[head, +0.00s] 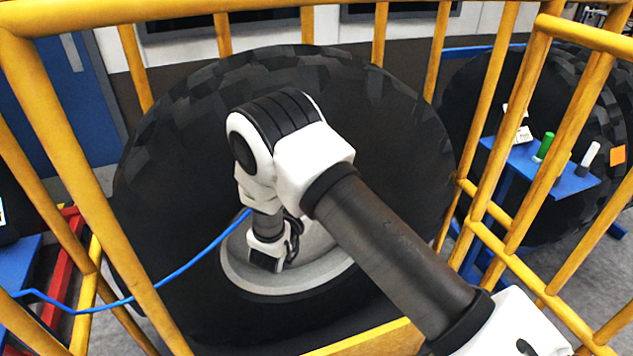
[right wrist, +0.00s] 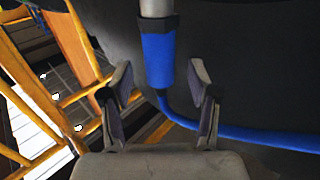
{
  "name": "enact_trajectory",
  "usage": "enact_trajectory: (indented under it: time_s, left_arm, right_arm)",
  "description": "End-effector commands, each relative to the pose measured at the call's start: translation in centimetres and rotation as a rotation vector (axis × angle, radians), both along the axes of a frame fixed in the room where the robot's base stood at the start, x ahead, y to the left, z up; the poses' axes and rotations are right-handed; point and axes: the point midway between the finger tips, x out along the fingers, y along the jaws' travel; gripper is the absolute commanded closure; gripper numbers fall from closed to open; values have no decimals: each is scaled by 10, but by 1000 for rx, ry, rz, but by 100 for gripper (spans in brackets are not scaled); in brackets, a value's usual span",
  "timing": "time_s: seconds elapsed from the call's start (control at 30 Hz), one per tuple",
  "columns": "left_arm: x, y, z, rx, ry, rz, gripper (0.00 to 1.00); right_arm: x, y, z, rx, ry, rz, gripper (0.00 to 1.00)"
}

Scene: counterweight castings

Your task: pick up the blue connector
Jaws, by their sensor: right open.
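The blue connector (right wrist: 158,62) shows in the right wrist view, hanging upright below a dark collar and a grey stem. A blue cable (right wrist: 240,133) leaves its lower end and curves right. My right gripper (right wrist: 161,82) is open, with one finger on each side of the connector's lower part in the picture and a visible gap on both sides. How far the connector reaches in depth between the fingers I cannot tell. In the head view my right arm hides the connector; the blue cable (head: 180,268) runs behind it. My left gripper is not in view.
A large black tyre (head: 390,130) with a grey hub (head: 240,272) stands behind the arm. Yellow rails (head: 85,170) enclose it on several sides. At the right, a blue stand (head: 560,180) outside the rails holds green and white cylinders.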

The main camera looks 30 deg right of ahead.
Motion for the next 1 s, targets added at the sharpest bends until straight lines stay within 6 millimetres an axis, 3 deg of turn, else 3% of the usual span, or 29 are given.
enact_trajectory:
  time_s: [0.03, 0.13, 0.37, 0.47, 0.53, 0.57, 1.0]
  left_arm:
    - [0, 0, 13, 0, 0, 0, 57]
    - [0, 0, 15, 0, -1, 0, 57]
    - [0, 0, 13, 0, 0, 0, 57]
    - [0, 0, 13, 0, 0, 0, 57]
    - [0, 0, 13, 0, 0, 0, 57]
    - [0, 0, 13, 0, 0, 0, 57]
    - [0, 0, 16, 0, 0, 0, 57]
  right_arm:
    - [4, -10, 6, 2, 0, -5, 39]
    - [14, -22, 3, 2, 0, -2, 39]
    - [17, -25, 0, 0, 1, 1, 39]
    - [16, -25, 0, 0, 1, 1, 68]
    - [16, -25, 0, 0, 1, 1, 92]
    - [16, -25, 0, 0, 1, 1, 95]
    - [18, -26, 5, 1, 1, 2, 95]
